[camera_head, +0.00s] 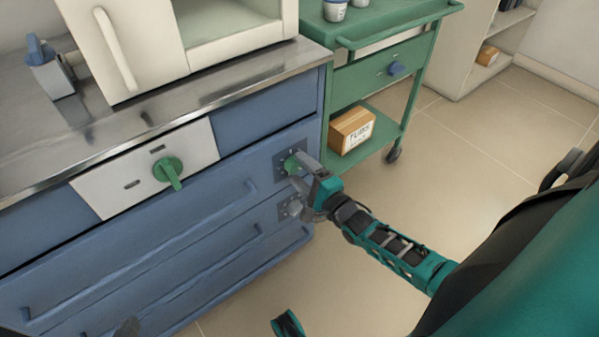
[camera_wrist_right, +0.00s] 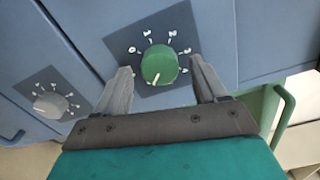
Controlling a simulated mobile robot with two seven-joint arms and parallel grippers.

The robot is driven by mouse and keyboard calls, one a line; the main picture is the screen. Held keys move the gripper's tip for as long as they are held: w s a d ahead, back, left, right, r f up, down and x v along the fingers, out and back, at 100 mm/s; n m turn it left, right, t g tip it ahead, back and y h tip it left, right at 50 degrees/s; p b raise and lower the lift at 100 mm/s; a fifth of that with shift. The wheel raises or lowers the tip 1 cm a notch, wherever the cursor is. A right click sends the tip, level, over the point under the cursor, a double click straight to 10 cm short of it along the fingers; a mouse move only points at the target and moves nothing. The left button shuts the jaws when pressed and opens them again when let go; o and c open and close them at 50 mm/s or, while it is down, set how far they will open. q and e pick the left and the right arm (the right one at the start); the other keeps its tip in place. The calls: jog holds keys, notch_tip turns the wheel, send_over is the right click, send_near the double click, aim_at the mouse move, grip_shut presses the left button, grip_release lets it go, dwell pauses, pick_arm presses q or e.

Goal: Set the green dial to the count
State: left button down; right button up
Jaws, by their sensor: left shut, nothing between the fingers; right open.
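A round green dial (camera_wrist_right: 159,64) with white marks around it sits on a dark plate on the blue cabinet front. Its white pointer line points down in the right wrist view. In the head view this dial (camera_head: 292,164) is partly covered by my right gripper (camera_head: 300,172). The right gripper (camera_wrist_right: 161,76) is open, one finger on each side of the dial; I cannot tell whether they touch it. A larger green knob (camera_head: 168,170) is on a white panel further left. My left gripper (camera_head: 126,328) barely shows at the bottom edge, shut and away from the dials.
A grey dial (camera_wrist_right: 50,105) is on a plate below the green one. A cream furnace (camera_head: 135,45) stands on the steel counter. Floor beyond is clear.

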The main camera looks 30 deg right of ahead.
pick_arm(q)
jog(key=shift+w+d+r, duration=0.25)
jog(key=shift+r, duration=0.05)
pick_arm(e)
jog(key=shift+w, duration=0.65)
jog(key=c, duration=1.1)
pick_arm(q)
jog(key=shift+a+f, duration=0.15)
jog(key=shift+f, duration=0.05)
pick_arm(e)
jog(key=shift+o, duration=0.2)
